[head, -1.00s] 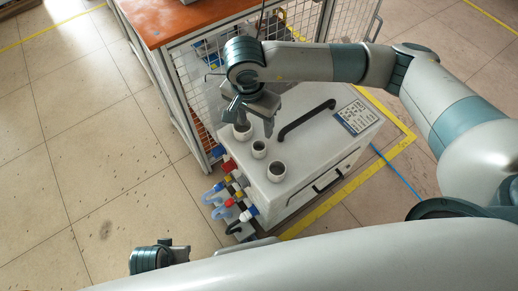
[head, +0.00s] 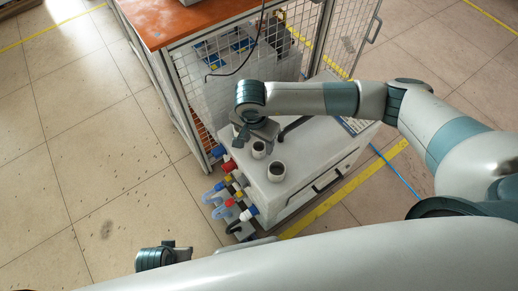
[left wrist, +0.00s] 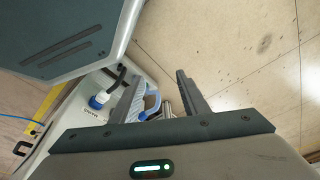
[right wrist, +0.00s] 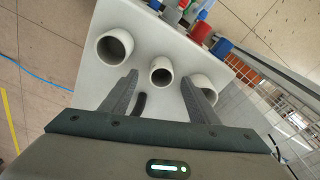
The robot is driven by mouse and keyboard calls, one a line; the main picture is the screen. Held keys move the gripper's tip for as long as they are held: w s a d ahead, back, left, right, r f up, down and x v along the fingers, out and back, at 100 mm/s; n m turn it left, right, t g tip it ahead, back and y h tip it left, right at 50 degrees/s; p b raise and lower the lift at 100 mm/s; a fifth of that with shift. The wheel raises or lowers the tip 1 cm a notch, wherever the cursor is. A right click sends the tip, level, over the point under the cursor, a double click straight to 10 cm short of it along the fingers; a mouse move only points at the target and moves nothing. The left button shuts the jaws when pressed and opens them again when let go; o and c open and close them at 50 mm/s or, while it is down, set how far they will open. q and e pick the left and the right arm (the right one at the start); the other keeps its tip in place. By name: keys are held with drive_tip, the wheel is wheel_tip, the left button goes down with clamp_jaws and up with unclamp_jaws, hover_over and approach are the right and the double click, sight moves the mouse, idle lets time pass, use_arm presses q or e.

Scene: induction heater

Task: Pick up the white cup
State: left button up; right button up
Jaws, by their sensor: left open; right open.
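Three white round cups stand on top of a white machine (head: 311,150). The nearest cup (head: 277,172) and the middle cup (head: 259,150) show in the head view; the third is mostly hidden behind my right gripper (head: 257,131). In the right wrist view the left cup (right wrist: 115,46), middle cup (right wrist: 161,68) and right cup (right wrist: 205,87) appear in a row. My right gripper is open and empty; the middle cup appears between its fingertips, though I cannot tell the gap in depth. My left gripper (left wrist: 158,79) is open and empty, beside the machine's connector side.
Coloured connectors (head: 232,190) and blue hoses stick out of the machine's left side. A black handle (head: 296,124) rises from its top. A wire-mesh cage with an orange top (head: 180,22) stands behind. Floor to the left is clear.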

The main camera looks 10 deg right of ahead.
sight(259, 147)
use_arm(q)
drive_tip(key=shift+w+r, duration=0.15)
drive_tip(key=shift+w, duration=0.3)
use_arm(e)
drive_tip(key=shift+f, duration=0.2)
drive_tip(key=shift+w+d+f, duration=0.1)
drive_tip(key=shift+w+f, duration=0.05)
drive_tip(key=shift+f, duration=0.4)
drive_tip(key=f, duration=0.3)
drive_tip(key=shift+w+d, duration=0.15)
drive_tip(key=shift+w, duration=0.2)
drive_tip(key=shift+f+p, duration=0.3)
drive_tip(key=shift+f, duration=0.15)
use_arm(q)
drive_tip(key=shift+s+f, duration=0.2)
drive_tip(key=shift+f, duration=0.3)
drive_tip(key=shift+s+f, duration=0.15)
drive_tip(key=shift+f, duration=0.3)
drive_tip(key=shift+r, duration=0.1)
use_arm(e)
drive_tip(key=c, duration=1.2)
